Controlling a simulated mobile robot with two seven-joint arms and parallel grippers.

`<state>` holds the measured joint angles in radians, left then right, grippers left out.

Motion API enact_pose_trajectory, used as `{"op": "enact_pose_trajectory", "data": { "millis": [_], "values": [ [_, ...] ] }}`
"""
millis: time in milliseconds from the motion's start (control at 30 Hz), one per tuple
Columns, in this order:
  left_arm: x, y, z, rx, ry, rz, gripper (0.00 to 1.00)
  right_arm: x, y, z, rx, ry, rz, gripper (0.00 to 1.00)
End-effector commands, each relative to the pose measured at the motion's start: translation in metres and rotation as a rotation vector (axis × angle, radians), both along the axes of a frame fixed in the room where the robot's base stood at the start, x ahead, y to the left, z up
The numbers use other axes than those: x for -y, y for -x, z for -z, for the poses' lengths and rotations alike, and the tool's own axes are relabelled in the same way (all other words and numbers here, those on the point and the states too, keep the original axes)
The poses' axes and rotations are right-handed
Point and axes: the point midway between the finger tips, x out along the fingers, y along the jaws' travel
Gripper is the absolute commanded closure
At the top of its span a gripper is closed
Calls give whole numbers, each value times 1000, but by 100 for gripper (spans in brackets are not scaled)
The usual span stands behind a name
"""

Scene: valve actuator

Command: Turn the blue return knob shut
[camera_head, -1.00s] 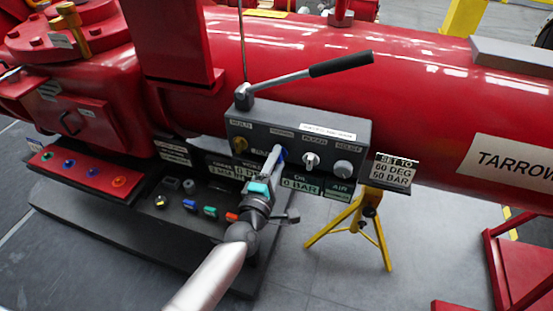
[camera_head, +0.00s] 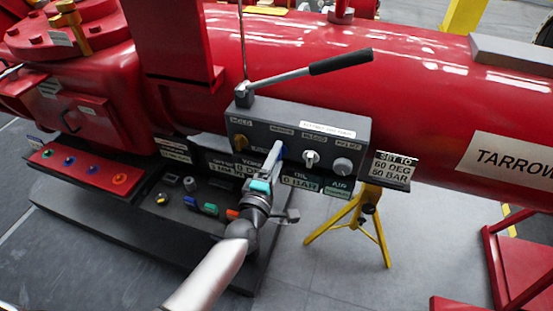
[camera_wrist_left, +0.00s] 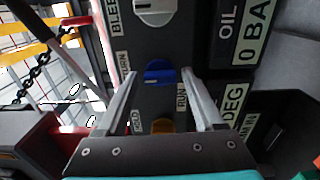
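The blue return knob (camera_wrist_left: 158,77) is on the dark valve panel, between the ochre knob (camera_wrist_left: 162,126) and a pale knob (camera_wrist_left: 154,10) in the left wrist view. In the head view only a sliver of the blue knob (camera_head: 283,151) shows behind my gripper. My left gripper (camera_head: 275,157) reaches up to the panel front. In the left wrist view its two fingers (camera_wrist_left: 158,72) stand apart, one on each side of the blue knob, with gaps visible. Whether the fingertips are level with the knob in depth is hard to tell. My right gripper is not in view.
The grey panel box (camera_head: 345,125) carries a pump lever (camera_head: 340,64) on top. A yellow tripod (camera_head: 350,222) with a "60 DEG 50 BAR" sign stands at right. Small coloured buttons are below left.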

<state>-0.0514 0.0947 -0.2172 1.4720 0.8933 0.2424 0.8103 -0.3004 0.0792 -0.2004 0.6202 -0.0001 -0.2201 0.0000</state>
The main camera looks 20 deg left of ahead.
Motion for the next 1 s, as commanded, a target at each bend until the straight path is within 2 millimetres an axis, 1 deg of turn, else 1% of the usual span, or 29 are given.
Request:
{"op": "enact_pose_trajectory", "data": {
  "millis": [33,100,333,467,567,667,1000],
  "values": [
    [0,0,0,0,0,0,24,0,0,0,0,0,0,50],
    [0,0,0,0,1,0,18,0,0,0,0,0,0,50],
    [0,0,0,0,1,0,18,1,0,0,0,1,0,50],
    [0,7,1,-2,0,1,18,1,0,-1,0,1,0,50],
    [0,18,1,-3,0,1,18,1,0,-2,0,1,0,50],
    [-1,34,1,-3,0,1,18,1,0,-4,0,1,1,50],
    [-3,97,1,-3,0,2,18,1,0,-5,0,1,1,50]
  ]
}}
